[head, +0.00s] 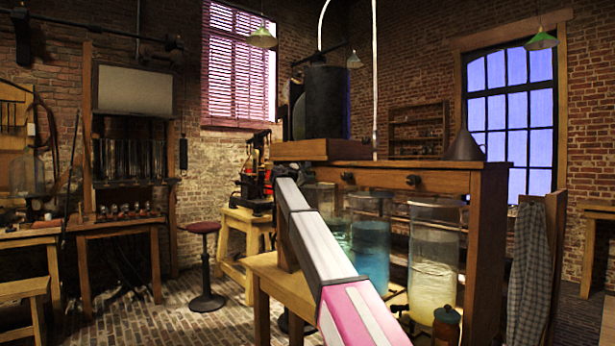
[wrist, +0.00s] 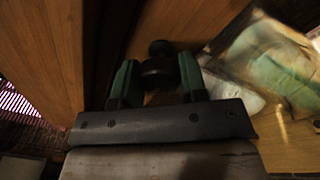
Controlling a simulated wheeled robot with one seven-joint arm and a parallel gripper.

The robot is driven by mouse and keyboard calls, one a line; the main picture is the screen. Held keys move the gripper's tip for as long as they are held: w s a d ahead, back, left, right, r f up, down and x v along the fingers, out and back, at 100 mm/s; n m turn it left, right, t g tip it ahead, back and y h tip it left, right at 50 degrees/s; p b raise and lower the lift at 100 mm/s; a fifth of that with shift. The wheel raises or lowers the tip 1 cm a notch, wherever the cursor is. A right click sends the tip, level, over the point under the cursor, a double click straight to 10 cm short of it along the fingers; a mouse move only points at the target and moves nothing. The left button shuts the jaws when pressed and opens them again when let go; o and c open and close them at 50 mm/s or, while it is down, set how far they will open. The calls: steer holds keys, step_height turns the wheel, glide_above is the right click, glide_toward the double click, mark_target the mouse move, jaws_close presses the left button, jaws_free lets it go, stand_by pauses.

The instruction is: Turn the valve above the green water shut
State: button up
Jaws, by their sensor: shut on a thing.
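In the wrist view my gripper (wrist: 158,78) has its two green fingers shut on a dark round valve knob (wrist: 160,47). A jar with pale green contents (wrist: 278,62) shows tilted at the right of that view. In the head view the jar of pale green water (head: 338,232) stands under the wooden shelf, partly behind my arm. Two other dark valve knobs show on the shelf front, one above the blue water (head: 347,178) and one above the yellowish water (head: 413,180).
The jar of blue water (head: 371,255) and the jar of yellowish water (head: 433,265) stand on the wooden stand (head: 488,250). A dark cylinder (head: 327,102) stands on top.

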steer(key=m, duration=0.4)
steer(key=shift+m, duration=0.3)
steer(key=m, duration=0.3)
steer(key=shift+f+m+h, duration=0.1)
steer(key=shift+m+h, duration=0.3)
steer(key=m, duration=0.4)
steer(key=shift+m+g+h, duration=0.3)
steer(key=shift+m, duration=0.1)
steer(key=shift+m+h, duration=0.3)
steer(key=shift+m, duration=1.9)
steer(key=o, duration=0.9)
